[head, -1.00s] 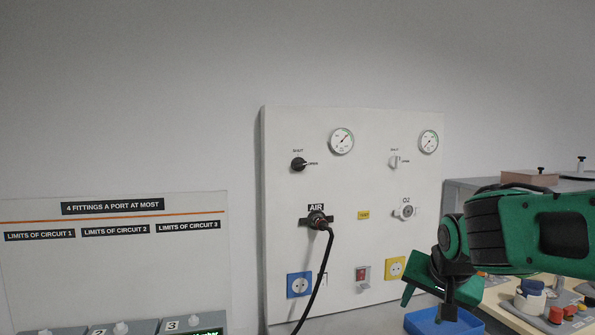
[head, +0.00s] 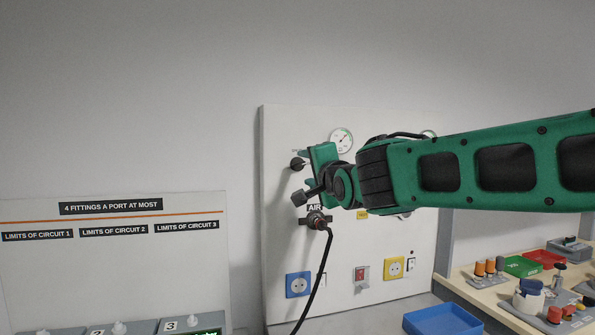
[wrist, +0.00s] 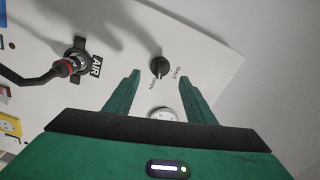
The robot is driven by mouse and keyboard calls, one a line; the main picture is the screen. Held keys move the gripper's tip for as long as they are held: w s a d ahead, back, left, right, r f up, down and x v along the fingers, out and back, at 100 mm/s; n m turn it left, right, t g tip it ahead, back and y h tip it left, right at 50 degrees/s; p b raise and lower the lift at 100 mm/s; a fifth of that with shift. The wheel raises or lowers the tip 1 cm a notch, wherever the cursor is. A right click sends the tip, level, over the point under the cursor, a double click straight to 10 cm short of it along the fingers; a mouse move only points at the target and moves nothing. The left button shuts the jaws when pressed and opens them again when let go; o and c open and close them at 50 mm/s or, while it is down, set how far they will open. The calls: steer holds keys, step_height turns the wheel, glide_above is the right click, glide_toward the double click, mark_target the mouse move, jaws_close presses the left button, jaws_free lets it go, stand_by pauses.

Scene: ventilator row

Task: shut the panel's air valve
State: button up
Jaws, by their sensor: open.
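The air valve is a small black knob (head: 298,164) at the upper left of the white panel (head: 285,230), partly beside my gripper. In the wrist view the knob (wrist: 159,66) sits just beyond the fingertips, roughly in line with the gap, and its pointer faces the OPEN label. The SHUT label is to its right there. My gripper (wrist: 158,82) is open and empty. In the head view my gripper (head: 306,168) is in front of the panel, close to the knob. I cannot tell any contact, and none shows in the wrist view.
A black hose plugs into the AIR outlet (head: 317,219) below the knob and hangs down. A pressure gauge (head: 341,140) is up and right of it. My arm hides the O2 valve and most of its gauge. A blue tray (head: 442,320) stands lower right.

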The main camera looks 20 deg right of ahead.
mark_target(300, 165)
steer(key=shift+w, duration=3)
